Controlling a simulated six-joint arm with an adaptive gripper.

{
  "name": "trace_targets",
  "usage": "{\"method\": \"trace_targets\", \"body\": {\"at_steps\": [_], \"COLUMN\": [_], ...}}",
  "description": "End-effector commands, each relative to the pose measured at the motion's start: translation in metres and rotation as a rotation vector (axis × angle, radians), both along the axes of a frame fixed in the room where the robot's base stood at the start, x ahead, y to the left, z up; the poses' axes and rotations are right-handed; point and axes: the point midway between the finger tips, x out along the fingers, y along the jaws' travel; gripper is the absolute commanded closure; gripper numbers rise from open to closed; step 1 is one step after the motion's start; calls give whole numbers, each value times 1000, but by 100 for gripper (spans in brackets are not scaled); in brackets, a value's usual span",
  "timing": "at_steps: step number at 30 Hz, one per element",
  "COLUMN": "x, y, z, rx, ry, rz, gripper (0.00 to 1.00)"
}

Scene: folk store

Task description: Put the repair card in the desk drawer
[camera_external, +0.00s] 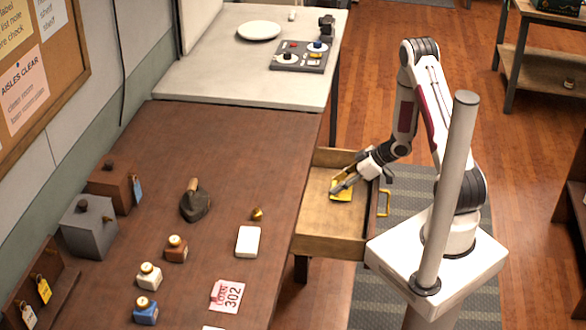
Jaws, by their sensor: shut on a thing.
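The desk drawer (330,244) is pulled out from the right side of the brown desk, with its yellow handle (384,203) on the outer front. A small yellow card (343,196), which I take to be the repair card, is inside the drawer outline near its far end. My gripper (337,189) reaches in from the right over the drawer and is shut on the yellow card. The fingers cover part of the card. I cannot tell whether the card touches the drawer floor.
The brown desk (150,190) holds a LOAN 302 card (228,296), a white block (247,242), a dark iron-like object (195,202) and several small bottles. A grey table (215,80) with a plate (259,31) adjoins it. The drawer's near part is empty.

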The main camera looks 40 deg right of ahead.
Motion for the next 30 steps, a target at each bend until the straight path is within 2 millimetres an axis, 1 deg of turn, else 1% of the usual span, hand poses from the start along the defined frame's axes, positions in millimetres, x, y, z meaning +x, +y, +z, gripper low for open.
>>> {"method": "trace_targets", "body": {"at_steps": [9,10,11,12,23,30], "x": [0,0,0,0,0,1], "y": [0,0,0,0,0,0], "z": [-4,-4,-4,-4,-3,4], "rx": [0,0,0,0,0,0], "ry": [0,0,0,0,0,-1], "rz": [0,0,0,0,0,-1], "gripper": [80,58,51,49,49,49]}}
